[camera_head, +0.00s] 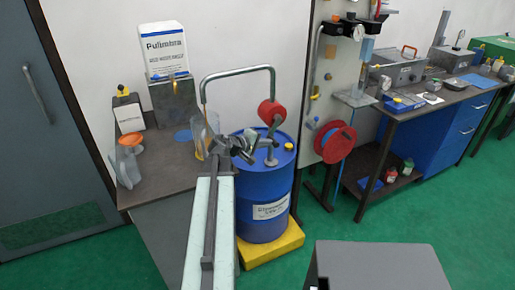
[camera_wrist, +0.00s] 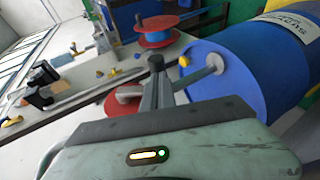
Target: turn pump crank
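The blue drum (camera_head: 264,190) stands on a yellow base, right of my arm. A grey pump stem (camera_head: 271,150) rises from its lid to a red pump body (camera_head: 271,112), joined to a bent grey pipe (camera_head: 238,72) that arches left. My gripper (camera_head: 246,149) is at the drum's left rim, below the red body. In the wrist view, my gripper (camera_wrist: 157,68) points toward the drum lid (camera_wrist: 232,85) and stem. A red round part (camera_wrist: 124,101) lies just left of the fingers. The crank handle is not clearly distinguishable. I cannot tell the finger gap or whether they touch anything.
A dark bench (camera_head: 165,165) with a clear jug (camera_head: 204,135) is left of the drum. A panel with a red reel (camera_head: 335,142) stands to the right, beside a blue workbench (camera_head: 435,135). A grey box-like surface (camera_head: 375,265) is in the foreground.

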